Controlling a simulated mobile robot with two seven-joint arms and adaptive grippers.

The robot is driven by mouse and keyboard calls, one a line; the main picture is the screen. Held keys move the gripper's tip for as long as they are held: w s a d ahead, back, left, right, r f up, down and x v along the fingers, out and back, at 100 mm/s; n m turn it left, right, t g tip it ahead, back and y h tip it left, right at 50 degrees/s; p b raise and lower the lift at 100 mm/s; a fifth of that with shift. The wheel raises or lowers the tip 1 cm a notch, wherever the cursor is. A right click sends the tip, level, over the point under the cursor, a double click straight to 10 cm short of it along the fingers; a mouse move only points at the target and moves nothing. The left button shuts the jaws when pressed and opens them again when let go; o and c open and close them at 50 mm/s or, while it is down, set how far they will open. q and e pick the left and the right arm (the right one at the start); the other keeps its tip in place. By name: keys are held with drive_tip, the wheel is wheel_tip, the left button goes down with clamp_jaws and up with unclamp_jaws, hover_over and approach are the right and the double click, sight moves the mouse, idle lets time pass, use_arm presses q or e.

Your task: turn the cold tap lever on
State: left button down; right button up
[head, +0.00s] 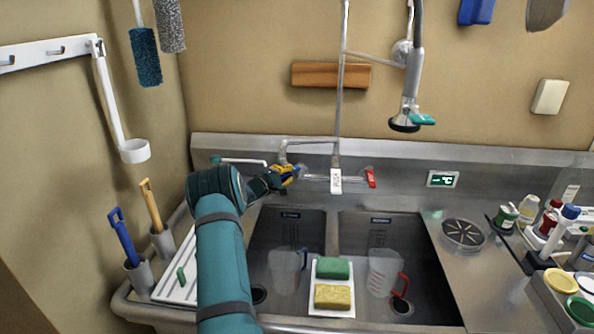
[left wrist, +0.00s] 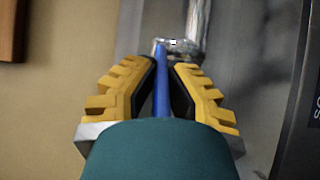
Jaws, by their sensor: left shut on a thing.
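The cold tap lever is blue and shows in the left wrist view (left wrist: 161,82), running between my fingers to a shiny metal fitting. My left gripper (head: 288,172), with yellow ridged fingers, is at the left end of the tap body in the head view. In the left wrist view my left gripper (left wrist: 163,75) is shut on the blue lever, a finger on each side. The gripper hides most of the lever in the head view. The chrome tap (head: 336,160) stands behind the sink, with a red lever (head: 371,177) at its right end. My right gripper is out of view.
Below is a two-basin sink (head: 385,222) with a measuring jug (head: 385,270) and a tray holding a green sponge (head: 332,267) and a yellow sponge (head: 333,296). A spray hose (head: 412,80) hangs above. Bottles (head: 528,208) stand at the right.

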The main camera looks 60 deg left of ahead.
use_arm(q)
drive_tip(key=shift+w+r, duration=0.1)
drive_tip(key=shift+r, duration=0.05)
drive_tip(key=c, duration=1)
unclamp_jaws()
drive_tip(key=v, duration=1.2)
